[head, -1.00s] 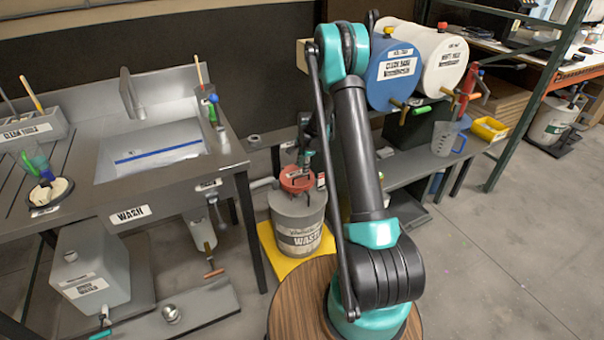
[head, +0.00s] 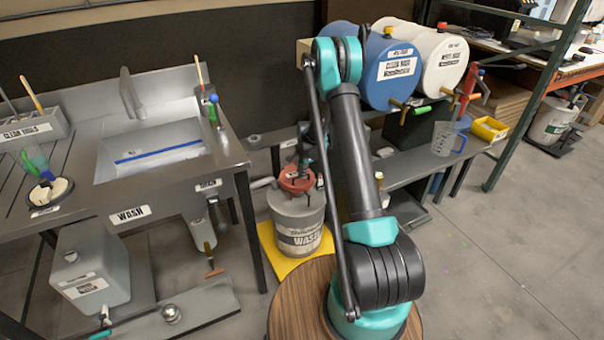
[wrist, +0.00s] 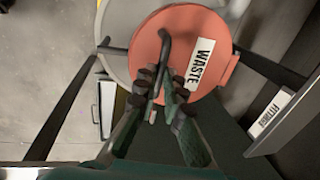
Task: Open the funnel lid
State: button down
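The funnel lid (wrist: 195,28) is a red disc with a white WASTE label (wrist: 201,63), seen in the wrist view over the pale drum top. A dark curved handle (wrist: 166,42) stands across it. My gripper (wrist: 160,88) is at the handle's lower end, with its dark fingers close together on either side of it; the contact itself is partly hidden. In the head view the red funnel (head: 297,180) sits on the grey WASTE drum (head: 299,225), with the lid lying over it. My gripper is small and partly hidden there, just above the funnel.
The drum stands on a yellow mat (head: 268,243) between the sink bench (head: 230,155) and the shelf with blue (head: 385,70) and white drums (head: 442,62). A panel labelled FITTINGS (wrist: 270,113) is close on the right in the wrist view. Open floor lies at right.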

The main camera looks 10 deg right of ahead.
jog(key=shift+w+r, duration=0.1)
jog(key=shift+r, duration=0.05)
dwell(0.3)
jog(key=shift+w+a+r+g, duration=0.1)
jog(key=shift+w+r+g, duration=0.15)
jog(key=shift+r+g, duration=0.1)
jog(key=w+a+r, duration=0.2)
jog(key=w+r, duration=0.4)
jog(key=shift+w+a+r, duration=0.2)
jog(key=shift+w+r, duration=0.1)
jog(key=shift+g, duration=0.25)
jog(key=c, duration=1.6)
grip_release()
jog(key=shift+w+a+f, duration=0.1)
jog(key=shift+w+f, duration=0.05)
jog(key=shift+w, duration=0.05)
